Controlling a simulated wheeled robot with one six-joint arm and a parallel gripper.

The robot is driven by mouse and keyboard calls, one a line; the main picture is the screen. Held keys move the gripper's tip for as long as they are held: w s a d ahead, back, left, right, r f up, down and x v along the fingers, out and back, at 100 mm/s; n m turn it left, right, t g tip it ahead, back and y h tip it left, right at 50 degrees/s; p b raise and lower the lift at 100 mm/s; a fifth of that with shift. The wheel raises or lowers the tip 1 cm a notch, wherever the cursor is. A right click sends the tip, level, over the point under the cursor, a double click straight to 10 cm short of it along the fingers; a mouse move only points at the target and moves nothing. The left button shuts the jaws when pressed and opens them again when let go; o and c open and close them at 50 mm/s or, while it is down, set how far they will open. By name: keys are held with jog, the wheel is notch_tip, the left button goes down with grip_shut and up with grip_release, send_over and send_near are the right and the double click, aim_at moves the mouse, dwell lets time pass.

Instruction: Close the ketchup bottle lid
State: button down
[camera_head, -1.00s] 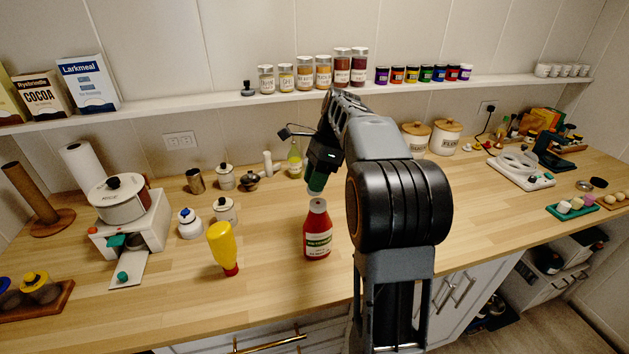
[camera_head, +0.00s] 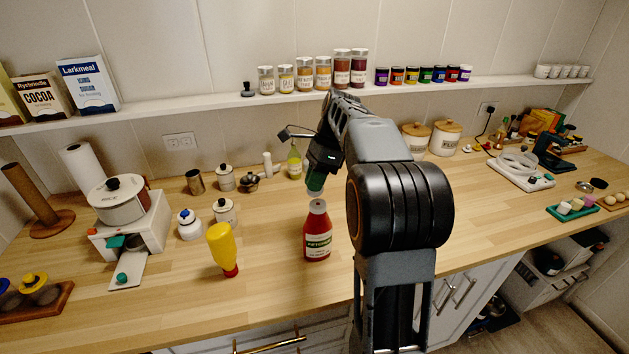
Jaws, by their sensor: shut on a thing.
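The red ketchup bottle (camera_head: 317,233) stands upright near the front of the counter, its label facing me. Its whitish top (camera_head: 318,205) shows just under my gripper (camera_head: 317,178). My gripper points down over the bottle and is shut on a dark green, round piece (camera_head: 315,184), which looks like the lid. The piece sits right above the bottle's top. I cannot tell whether the two touch. The fingertips are small and partly hidden by the arm's wrist.
A yellow bottle (camera_head: 222,249) stands cap-down to the left. A shelf (camera_head: 200,107) with jars runs above. The counter between the yellow and ketchup bottles is clear.

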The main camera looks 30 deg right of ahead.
aim_at(319, 205)
jog(key=shift+s+f, duration=0.1)
jog(key=t+b, duration=0.2)
jog(key=b, duration=0.1)
jog(key=s+n+t+b, duration=0.1)
jog(key=t+b, duration=0.1)
jog(key=b, duration=0.1)
jog(key=s+t+h+b, duration=0.1)
jog(key=t+b, duration=0.1)
jog(key=b, duration=0.1)
jog(key=shift+s+a+f, duration=0.2)
jog(key=shift+a+f, duration=0.05)
jog(key=shift+f, duration=0.05)
jog(key=t+b, duration=0.1)
jog(key=b, duration=0.1)
jog(key=s+n+t+b, duration=0.1)
jog(key=b, duration=0.1)
jog(key=shift+a+f+t+b, duration=0.1)
jog(key=shift+f+t+b, duration=0.05)
jog(key=shift+t+b, duration=0.2)
jog(key=shift+s+t+h+b, duration=0.15)
jog(key=shift+t+h+b, duration=0.3)
jog(key=shift+b, duration=0.65)
jog(key=shift+t, duration=0.3)
jog(key=c, duration=1.2)
grip_release()
jog(key=shift+r, duration=0.25)
